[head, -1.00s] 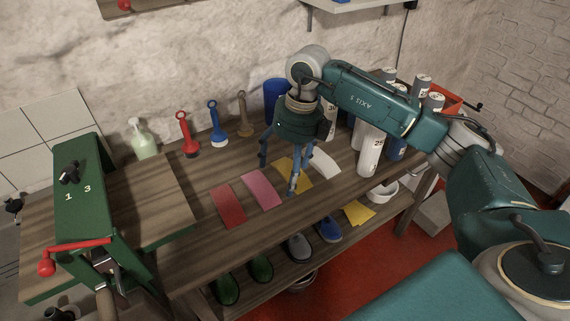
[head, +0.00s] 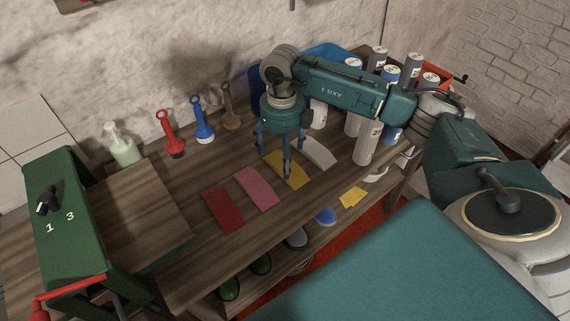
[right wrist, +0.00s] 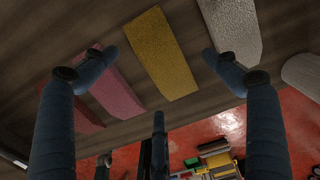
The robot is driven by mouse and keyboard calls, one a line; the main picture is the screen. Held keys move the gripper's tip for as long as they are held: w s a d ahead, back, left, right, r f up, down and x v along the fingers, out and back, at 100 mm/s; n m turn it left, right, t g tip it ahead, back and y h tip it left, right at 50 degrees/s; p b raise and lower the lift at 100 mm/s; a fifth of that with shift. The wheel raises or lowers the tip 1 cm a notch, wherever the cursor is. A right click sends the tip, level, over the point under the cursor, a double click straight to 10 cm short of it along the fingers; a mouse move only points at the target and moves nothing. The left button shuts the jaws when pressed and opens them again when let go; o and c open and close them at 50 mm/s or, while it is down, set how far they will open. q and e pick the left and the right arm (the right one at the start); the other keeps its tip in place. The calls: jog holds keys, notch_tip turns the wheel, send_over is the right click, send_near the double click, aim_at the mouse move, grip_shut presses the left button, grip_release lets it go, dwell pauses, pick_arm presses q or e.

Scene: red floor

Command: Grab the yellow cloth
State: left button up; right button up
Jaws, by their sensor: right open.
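The yellow cloth (head: 287,168) lies flat on the wooden bench, between a pink cloth (head: 257,188) and a white cloth (head: 317,152). My right gripper (head: 282,160) is open and empty above the yellow cloth, its fingers pointing down and hiding part of it. In the right wrist view the yellow cloth (right wrist: 160,52) lies between the spread fingers of my right gripper (right wrist: 157,75), apart from them. My left gripper is not in view.
A red cloth (head: 223,209) lies left of the pink one. Several brushes, including a blue one (head: 202,120), and a soap bottle (head: 122,144) stand along the wall. Canisters (head: 366,142) stand at right. A green machine (head: 68,225) stands at left.

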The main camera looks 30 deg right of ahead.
aim_at(282, 167)
notch_tip(282, 167, down, 3)
jog(key=shift+s+a+f+p, duration=0.1)
jog(key=shift+s+a+p, duration=0.05)
jog(key=shift+p, duration=0.45)
jog(key=shift+f, duration=0.3)
jog(key=c, duration=1.2)
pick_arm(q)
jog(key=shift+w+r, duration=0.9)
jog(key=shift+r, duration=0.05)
pick_arm(e)
jog(key=shift+c, duration=0.3)
